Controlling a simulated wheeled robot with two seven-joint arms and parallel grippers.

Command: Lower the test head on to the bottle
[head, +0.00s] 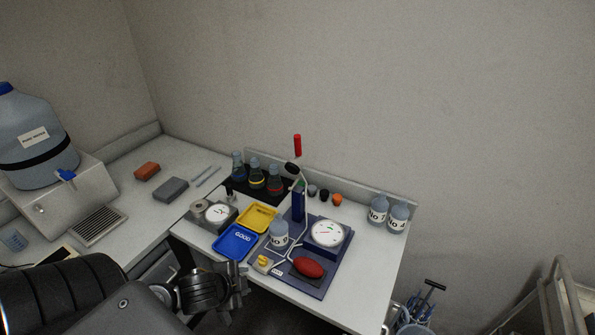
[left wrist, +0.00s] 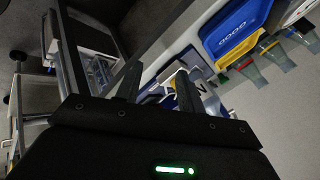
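The test stand has a dark blue base (head: 318,286), a blue upright column (head: 298,206) and a lever with a red handle (head: 298,145) pointing up. A black part (head: 292,168), perhaps the test head, sits near the top of the lever. A clear bottle (head: 279,241) with a pale label stands upright on the base, left of the column. My left gripper (head: 238,284) is in front and left of the stand, apart from it. In the left wrist view its fingers (left wrist: 158,88) are spread with nothing clearly held between them. My right gripper is out of view.
A round gauge (head: 327,233), red bulb (head: 309,267) and yellow-topped part (head: 263,262) sit on the base. Blue (head: 235,252) and yellow (head: 258,208) trays lie left. Flasks (head: 256,179) stand behind; two bottles (head: 378,218) stand right. The table's right front is clear.

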